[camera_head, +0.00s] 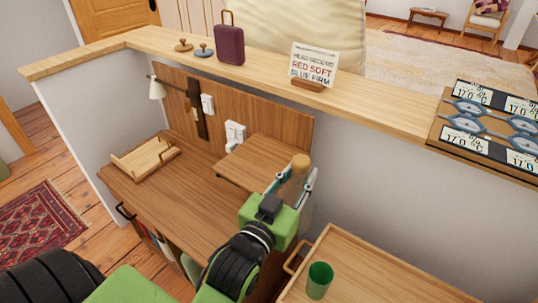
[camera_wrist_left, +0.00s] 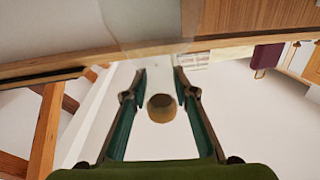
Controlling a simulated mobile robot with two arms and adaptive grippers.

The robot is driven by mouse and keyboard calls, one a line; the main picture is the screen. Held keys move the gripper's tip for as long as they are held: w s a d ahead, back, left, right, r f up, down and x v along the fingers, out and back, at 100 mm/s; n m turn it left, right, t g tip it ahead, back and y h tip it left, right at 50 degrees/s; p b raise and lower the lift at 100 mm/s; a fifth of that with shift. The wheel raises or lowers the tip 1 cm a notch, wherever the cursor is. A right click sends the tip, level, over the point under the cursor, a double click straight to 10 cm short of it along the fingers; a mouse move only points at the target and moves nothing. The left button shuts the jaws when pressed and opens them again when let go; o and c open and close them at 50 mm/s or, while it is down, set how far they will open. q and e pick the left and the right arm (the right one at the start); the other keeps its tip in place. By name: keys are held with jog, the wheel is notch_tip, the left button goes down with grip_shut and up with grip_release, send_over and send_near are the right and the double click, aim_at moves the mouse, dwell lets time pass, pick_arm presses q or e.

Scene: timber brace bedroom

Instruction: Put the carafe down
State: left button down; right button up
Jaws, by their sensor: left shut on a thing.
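The carafe (camera_head: 305,208) is clear glass with a round wooden stopper (camera_head: 300,166). My left gripper (camera_head: 292,180) is shut on it near the neck, and the stopper stands up between the fingers. In the head view it is in front of the raised wooden shelf, between the desk and the wooden tray surface (camera_head: 365,277). Its lower part is hard to see through the glass and behind my gripper. In the left wrist view the stopper (camera_wrist_left: 162,107) shows between the fingers (camera_wrist_left: 160,80), with the clear body (camera_wrist_left: 150,25) beyond. My right gripper is not in view.
A green cup (camera_head: 319,281) stands on the tray surface, close to the carafe. The wooden desk (camera_head: 185,205) has a bare top and a small wooden tray (camera_head: 146,158) at its far left. A raised shelf (camera_head: 262,160) is empty. A ledge (camera_head: 390,95) runs behind with a sign (camera_head: 314,65).

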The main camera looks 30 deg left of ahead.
pick_arm(q)
jog(key=w+a+r+n+y+p, duration=0.15)
jog(key=w+r, duration=0.25)
jog(key=r, duration=0.5)
jog(key=w+a+r+n+y+p, duration=0.1)
jog(key=w+a+r+y+p, duration=0.2)
jog(key=r, duration=0.6)
jog(key=w+a+f+p, duration=0.2)
jog(key=w+a+f, duration=0.1)
jog(key=a+f, duration=1)
jog(key=shift+w+h+p, duration=0.3)
jog(key=shift+h+p, duration=0.05)
jog(key=shift+h, duration=0.1)
jog(key=shift+a+f, duration=0.15)
jog(key=shift+f, duration=0.1)
jog(key=c, duration=1.7)
grip_release()
jog(key=shift+f, duration=0.2)
jog(key=shift+o, duration=0.3)
jog(key=shift+r, duration=0.15)
